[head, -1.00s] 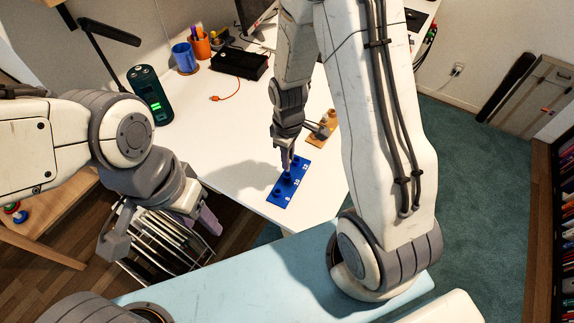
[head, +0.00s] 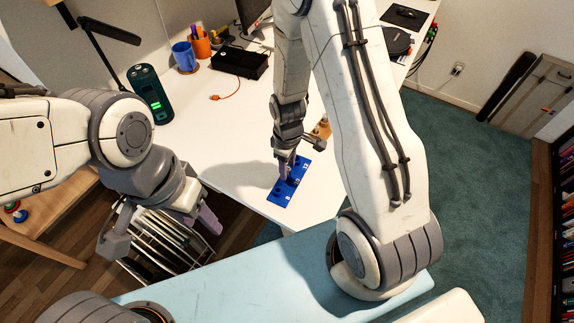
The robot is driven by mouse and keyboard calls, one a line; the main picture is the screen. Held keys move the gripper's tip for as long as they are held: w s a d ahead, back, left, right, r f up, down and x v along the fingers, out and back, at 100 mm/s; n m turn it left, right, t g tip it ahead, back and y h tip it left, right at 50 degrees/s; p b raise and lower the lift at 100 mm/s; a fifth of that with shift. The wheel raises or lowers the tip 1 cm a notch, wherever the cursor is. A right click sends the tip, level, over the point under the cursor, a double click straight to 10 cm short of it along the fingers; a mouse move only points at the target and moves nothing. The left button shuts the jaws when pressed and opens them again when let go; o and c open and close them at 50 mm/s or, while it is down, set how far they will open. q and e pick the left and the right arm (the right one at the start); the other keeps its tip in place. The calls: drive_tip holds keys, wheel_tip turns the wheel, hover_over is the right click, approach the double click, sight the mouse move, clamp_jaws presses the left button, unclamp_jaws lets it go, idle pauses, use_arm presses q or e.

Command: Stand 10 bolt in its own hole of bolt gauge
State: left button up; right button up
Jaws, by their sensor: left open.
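The blue bolt gauge (head: 279,196) lies on the white table near its front edge, with holes and small white marks. My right gripper (head: 284,173) points down at the gauge, over its middle-left part. Its fingertips are small and close to the gauge; I cannot tell whether they are shut or hold a bolt. The 10 bolt cannot be made out; the gripper covers part of the gauge. My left gripper (head: 160,233) is open and empty, left of the table over a wire rack.
A tan wooden block (head: 324,129) stands behind the gauge, partly hidden by my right arm. A dark green device (head: 150,95), a blue cup (head: 184,57), an orange cup (head: 200,45) and a black box (head: 240,63) stand farther back. The table left of the gauge is clear.

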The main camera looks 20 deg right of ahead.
drive_tip(key=shift+r, duration=0.1)
wheel_tip(320, 180, up, 12)
drive_tip(key=s+a+r, duration=0.5)
drive_tip(key=s+a, duration=0.1)
drive_tip(key=s, duration=0.3)
drive_tip(key=s+a+r+m+y, duration=0.1)
drive_tip(key=s+a+r, duration=0.4)
drive_tip(key=s, duration=0.4)
drive_tip(key=shift+s+a+r, duration=0.15)
drive_tip(key=shift+a+r, duration=0.05)
drive_tip(key=shift+a, duration=0.65)
